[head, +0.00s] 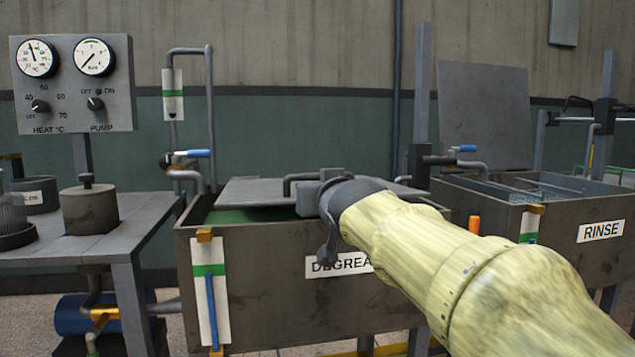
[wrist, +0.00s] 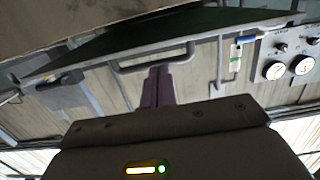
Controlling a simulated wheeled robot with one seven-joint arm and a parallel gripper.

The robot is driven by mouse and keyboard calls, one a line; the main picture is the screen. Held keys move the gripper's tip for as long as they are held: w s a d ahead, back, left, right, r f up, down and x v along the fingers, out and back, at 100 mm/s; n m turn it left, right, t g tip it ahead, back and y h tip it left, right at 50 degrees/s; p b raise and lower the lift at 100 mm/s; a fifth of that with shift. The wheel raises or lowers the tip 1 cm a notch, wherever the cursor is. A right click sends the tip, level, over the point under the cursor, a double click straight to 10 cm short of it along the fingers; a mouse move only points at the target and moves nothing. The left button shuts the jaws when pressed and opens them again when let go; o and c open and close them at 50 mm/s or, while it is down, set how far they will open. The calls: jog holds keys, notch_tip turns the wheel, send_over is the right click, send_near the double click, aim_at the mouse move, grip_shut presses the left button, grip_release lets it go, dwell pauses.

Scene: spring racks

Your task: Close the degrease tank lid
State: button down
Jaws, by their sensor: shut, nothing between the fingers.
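The degrease tank (head: 285,285) stands at the centre in the head view. Its flat grey lid (head: 250,190) lies nearly level over it, with green showing below its front edge at the left. In the wrist view, which looks upside down, a dark gap shows between the tank and the lid's edge. The lid's bar handle (wrist: 122,66) is close to my gripper (wrist: 158,70). My gripper is shut, with its fingertips beside or against the handle; contact is unclear. In the head view my gripper (head: 312,196) is over the lid's front and hides part of it.
The rinse tank (head: 560,245), with its lid (head: 485,115) standing up, is at the right. A side table (head: 85,240) with a weighted lid or pot (head: 90,207) and a gauge panel (head: 72,85) are at the left. A blue-handled valve (head: 195,153) stands behind the degrease tank's left end.

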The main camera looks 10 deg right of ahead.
jog(key=s+f, duration=0.2)
jog(key=s, duration=0.1)
jog(key=s+f, duration=0.1)
jog(key=shift+s+d, duration=0.1)
jog(key=shift+s, duration=0.15)
jog(key=c, duration=1.6)
grip_release()
jog(key=shift+f, duration=0.15)
jog(key=shift+o, duration=1)
notch_tip(320, 180, down, 6)
jog(key=d+g+p, duration=0.1)
jog(key=g+p, duration=0.2)
jog(key=p, duration=0.2)
jog(key=shift+w+d+f+h, duration=0.15)
jog(key=shift+d+f+h, duration=0.05)
jog(key=shift+d+h, duration=0.1)
jog(key=s+d+f+g+p, duration=0.2)
jog(key=s+f+g+p, duration=0.9)
jog(key=s+f, duration=0.7)
jog(key=shift+f, duration=0.65)
